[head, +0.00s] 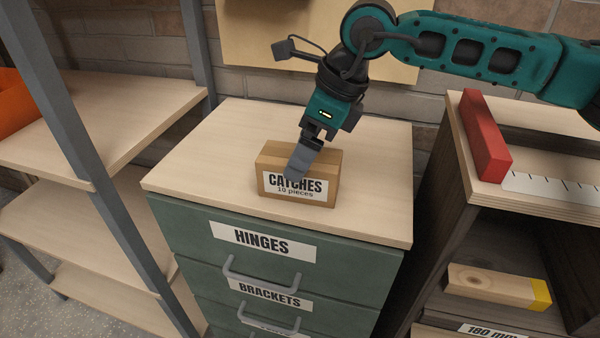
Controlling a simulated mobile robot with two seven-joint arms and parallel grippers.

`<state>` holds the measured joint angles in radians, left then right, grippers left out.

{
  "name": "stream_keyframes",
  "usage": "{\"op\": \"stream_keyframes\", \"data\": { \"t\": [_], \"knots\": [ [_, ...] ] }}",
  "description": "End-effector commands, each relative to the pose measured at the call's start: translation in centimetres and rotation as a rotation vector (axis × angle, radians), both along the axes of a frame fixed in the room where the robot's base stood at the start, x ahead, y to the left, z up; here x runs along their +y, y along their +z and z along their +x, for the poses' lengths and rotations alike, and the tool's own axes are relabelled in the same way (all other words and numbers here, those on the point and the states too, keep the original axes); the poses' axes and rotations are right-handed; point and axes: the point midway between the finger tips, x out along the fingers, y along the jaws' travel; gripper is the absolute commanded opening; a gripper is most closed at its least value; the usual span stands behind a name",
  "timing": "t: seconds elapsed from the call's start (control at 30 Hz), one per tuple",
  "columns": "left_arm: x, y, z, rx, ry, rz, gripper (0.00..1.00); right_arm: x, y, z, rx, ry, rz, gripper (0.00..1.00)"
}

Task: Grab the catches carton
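The catches carton (327,185) is a small brown box with a white label reading "CATCHES 10 pieces". It stands upright on the light wooden top of the green drawer cabinet (190,175), near its front edge. My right gripper (298,168) comes down from above at the carton. A grey finger overlaps the carton's top and the upper part of its label. The other finger is hardly visible, so I cannot tell how far apart the fingers are or whether they touch the carton. My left gripper is out of view.
The cabinet drawers carry labels such as "HINGES" (262,242) and "BRACKETS". A shelf rack with grey posts (105,200) stands at the left. At the right, a wooden shelf holds a red block (485,135). The cabinet top around the carton is clear.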

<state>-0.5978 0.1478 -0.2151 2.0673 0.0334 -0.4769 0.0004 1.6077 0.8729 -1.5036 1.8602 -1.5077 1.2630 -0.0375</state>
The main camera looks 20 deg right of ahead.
Motion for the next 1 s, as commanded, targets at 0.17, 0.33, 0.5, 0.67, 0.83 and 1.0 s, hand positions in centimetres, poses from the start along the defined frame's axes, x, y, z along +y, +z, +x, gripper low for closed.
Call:
{"op": "stream_keyframes", "data": {
  "t": [0.17, 0.33, 0.5, 0.67, 0.83, 1.0],
  "knots": [
    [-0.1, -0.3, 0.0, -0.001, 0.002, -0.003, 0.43, 0.8, -2.8, 0.4, 0.004, 0.001, -0.001, 0.99],
    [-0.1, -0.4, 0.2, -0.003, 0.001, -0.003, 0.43, 1.3, -4.2, 0.8, 0.002, 0.0, 0.001, 0.99],
    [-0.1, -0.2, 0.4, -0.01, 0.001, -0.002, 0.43, 1.3, -4.3, 0.8, 0.001, -0.001, 0.001, 0.99],
    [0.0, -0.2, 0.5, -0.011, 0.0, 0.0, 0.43, 1.3, -4.3, 0.8, 0.001, -0.001, 0.001, 0.99],
    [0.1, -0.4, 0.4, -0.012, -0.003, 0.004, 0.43, 1.3, -4.5, 0.8, 0.001, -0.001, 0.001, 0.99],
    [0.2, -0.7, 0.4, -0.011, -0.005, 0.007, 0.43, 1.3, -4.7, 0.8, 0.002, 0.0, 0.001, 0.99]
  ]
}}
